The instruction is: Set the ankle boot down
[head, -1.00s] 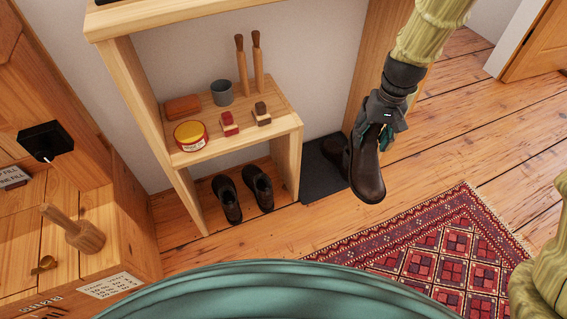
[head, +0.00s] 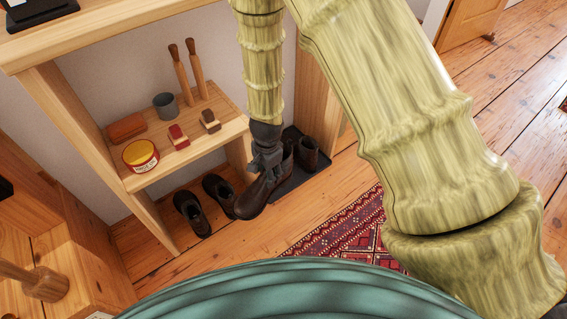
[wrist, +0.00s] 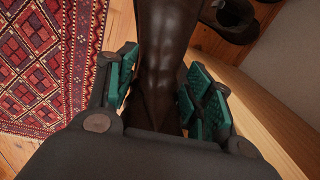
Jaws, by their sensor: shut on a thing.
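My gripper (head: 267,160) is shut on a dark brown ankle boot (head: 256,199), holding it from above by its upper. In the wrist view, the teal finger pads press on both sides of the boot (wrist: 165,50). The boot's toe points to the lower left in the head view. It overlaps the left edge of a dark mat (head: 287,187); I cannot tell whether its sole touches anything. A matching boot (head: 308,155) stands on the mat to the right.
A pair of dark shoes (head: 192,214) sits on the floor under the wooden shelf (head: 168,173), left of the held boot. The shelf bears a yellow tin (head: 141,156), a grey cup (head: 165,105) and brushes. A red patterned rug (head: 335,228) lies in front.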

